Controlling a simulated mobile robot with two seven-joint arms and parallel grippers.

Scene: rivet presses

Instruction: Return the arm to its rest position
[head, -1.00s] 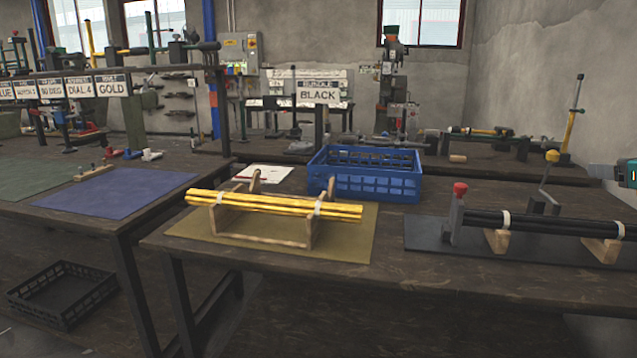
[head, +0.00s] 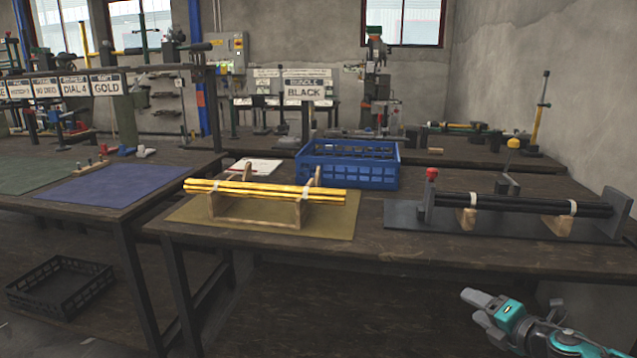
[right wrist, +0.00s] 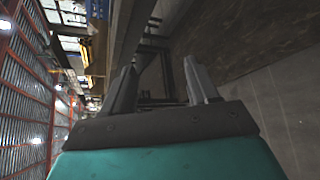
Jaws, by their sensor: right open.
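My right gripper (head: 478,308) is at the lower right of the head view, in front of and below the table's front edge. Its two grey fingers also show in the right wrist view (right wrist: 160,90), spread apart with nothing between them. The teal wrist shows behind the fingers. The fingers touch nothing that I can see. My left gripper is not in view.
The dark table (head: 300,258) holds a yellow rod bundle (head: 265,191) on a wooden cradle, a blue crate (head: 350,178) and black rods (head: 520,204) in a fixture. A black crate (head: 62,290) is low at left. The space before the table looks clear.

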